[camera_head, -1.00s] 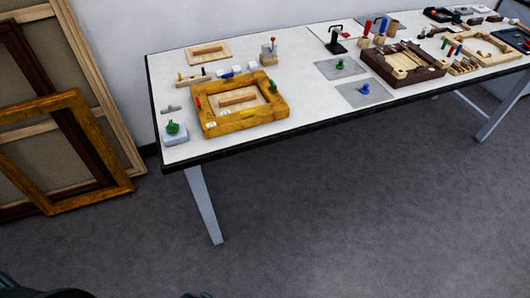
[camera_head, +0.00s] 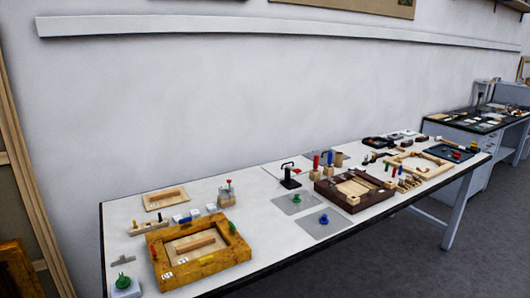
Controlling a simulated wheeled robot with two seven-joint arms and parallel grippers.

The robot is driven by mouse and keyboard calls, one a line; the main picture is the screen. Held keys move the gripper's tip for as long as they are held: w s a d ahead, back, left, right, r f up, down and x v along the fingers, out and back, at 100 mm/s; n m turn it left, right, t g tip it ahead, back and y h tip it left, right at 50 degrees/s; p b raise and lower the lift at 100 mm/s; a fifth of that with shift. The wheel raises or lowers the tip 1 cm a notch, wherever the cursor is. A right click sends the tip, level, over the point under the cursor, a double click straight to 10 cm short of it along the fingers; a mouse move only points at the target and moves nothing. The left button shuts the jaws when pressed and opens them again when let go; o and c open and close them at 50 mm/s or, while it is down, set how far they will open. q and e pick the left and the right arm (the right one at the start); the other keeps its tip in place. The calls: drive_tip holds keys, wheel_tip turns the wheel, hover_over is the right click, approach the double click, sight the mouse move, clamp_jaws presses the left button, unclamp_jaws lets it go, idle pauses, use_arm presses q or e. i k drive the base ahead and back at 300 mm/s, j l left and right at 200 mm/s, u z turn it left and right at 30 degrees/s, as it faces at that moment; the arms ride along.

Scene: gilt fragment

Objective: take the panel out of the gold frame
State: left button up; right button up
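The gold frame (camera_head: 228,254) lies flat near the left end of the long white table. Inside it is a pale panel (camera_head: 180,249) with a wooden bar (camera_head: 195,243) across its middle. A red tab shows at the frame's left side, a green one at its right side and a yellow one near its far right corner. Neither of my grippers shows in the head view.
The white table (camera_head: 262,235) has a dark edge. A second pale panel with a bar (camera_head: 165,198), a dark wooden frame (camera_head: 328,191), grey mats (camera_head: 333,228) with green and blue knobs, and a green-knobbed block (camera_head: 124,286) stand on it. Large frames (camera_head: 15,270) lean at the left.

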sight(179, 251)
drive_tip(key=i+l+u, duration=0.35)
drive_tip(key=i, duration=0.15)
drive_tip(key=i+l+u, duration=0.75)
drive_tip(key=l, duration=0.4)
